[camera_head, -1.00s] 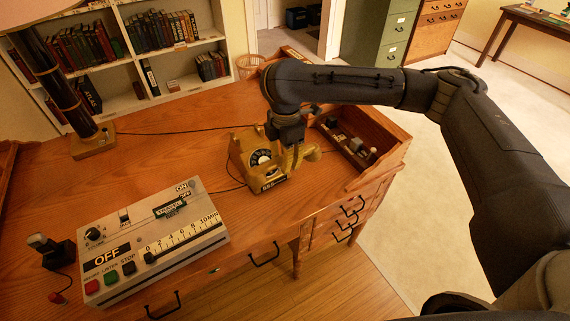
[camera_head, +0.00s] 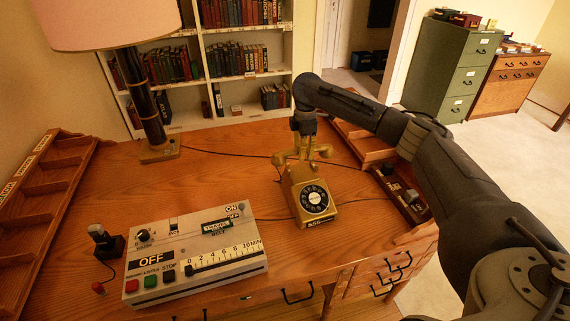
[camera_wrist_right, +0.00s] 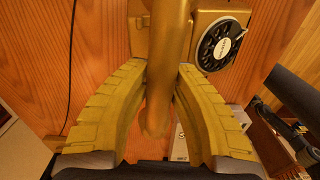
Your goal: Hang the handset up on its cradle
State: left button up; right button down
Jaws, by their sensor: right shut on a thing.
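The gold rotary telephone (camera_head: 296,190) stands on the desk, its black dial facing the front right. Its handset (camera_head: 323,153) is at the top rear of the body, with an end showing on each side of my right gripper (camera_head: 303,152). In the right wrist view, the yellow fingers of the right gripper (camera_wrist_right: 160,95) are closed on the handset's grip (camera_wrist_right: 170,55). The telephone body (camera_wrist_right: 210,45) lies just beyond and to the right there. The cradle is mostly hidden, and I cannot tell whether the handset touches it. My left gripper is out of view.
A control box (camera_head: 205,255) with buttons and a small joystick (camera_head: 105,243) stand at the front left. A lamp (camera_head: 150,110) stands at the back left. A desk tray (camera_head: 405,192) is right of the telephone. Dark cords cross the desk. The middle-left desk top is clear.

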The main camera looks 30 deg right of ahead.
jog(key=shift+w+f, duration=0.1)
jog(key=shift+w, duration=0.3)
jog(key=shift+n, duration=0.4)
jog(key=shift+s+d, duration=0.1)
send_over(302, 171)
jog(key=shift+f, duration=2)
jog(key=shift+f, duration=1.4)
